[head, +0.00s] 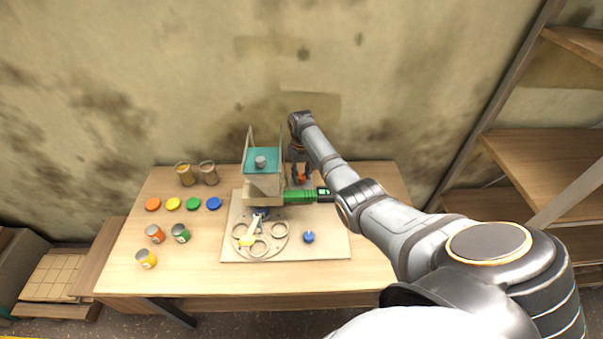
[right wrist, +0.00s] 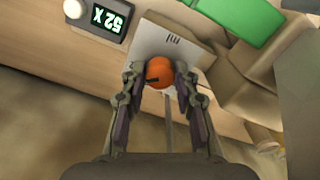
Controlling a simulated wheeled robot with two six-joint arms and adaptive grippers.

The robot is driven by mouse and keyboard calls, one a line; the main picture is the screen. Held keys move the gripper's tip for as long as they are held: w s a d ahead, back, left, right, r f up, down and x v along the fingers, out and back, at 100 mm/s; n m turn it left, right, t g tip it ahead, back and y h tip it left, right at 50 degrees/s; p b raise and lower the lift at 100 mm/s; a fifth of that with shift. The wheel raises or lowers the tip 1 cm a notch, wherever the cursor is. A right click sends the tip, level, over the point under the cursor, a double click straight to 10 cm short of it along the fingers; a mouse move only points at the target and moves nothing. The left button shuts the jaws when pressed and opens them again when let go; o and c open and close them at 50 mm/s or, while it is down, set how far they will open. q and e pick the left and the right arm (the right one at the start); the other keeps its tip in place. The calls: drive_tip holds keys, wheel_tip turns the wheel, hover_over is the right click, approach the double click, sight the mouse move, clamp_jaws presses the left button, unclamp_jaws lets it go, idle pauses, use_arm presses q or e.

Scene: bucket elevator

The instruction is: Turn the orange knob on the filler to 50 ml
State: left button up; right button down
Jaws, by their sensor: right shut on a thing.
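The orange knob (right wrist: 159,72) sits against a pale plate (right wrist: 165,42) with a few short dark marks, in the right wrist view. A dark line shows on the knob's lower left part. My right gripper (right wrist: 160,78) is shut on the knob, one finger on each side. In the head view the knob (head: 302,178) shows small and orange under my right gripper (head: 301,181), right of the filler (head: 263,183) with its teal top. The knob's setting in ml cannot be read. My left gripper is not in view.
A small display (right wrist: 104,17) shows characters like "52 X", possibly upside down. A green cylinder (head: 300,196) lies right of the filler. A round plate with rings (head: 279,229) and a blue knob (head: 308,237) are in front. Jars and coloured lids (head: 193,204) stand on the left.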

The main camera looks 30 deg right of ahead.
drive_tip(key=n+p, duration=0.1)
drive_tip(key=n, duration=0.1)
drive_tip(key=shift+r+n, duration=0.15)
drive_tip(key=shift+n, duration=0.15)
drive_tip(key=n+p, duration=0.1)
drive_tip(key=n, duration=0.1)
drive_tip(key=shift+n, duration=0.4)
drive_tip(key=n, duration=0.5)
drive_tip(key=shift+d+p, duration=0.1)
drive_tip(key=shift+p, duration=0.3)
drive_tip(key=n, duration=0.6)
drive_tip(key=shift+w+n, duration=0.15)
drive_tip(key=shift+n, duration=0.15)
drive_tip(key=n, duration=0.5)
drive_tip(key=shift+n, duration=0.4)
drive_tip(key=c, duration=1)
unclamp_jaws()
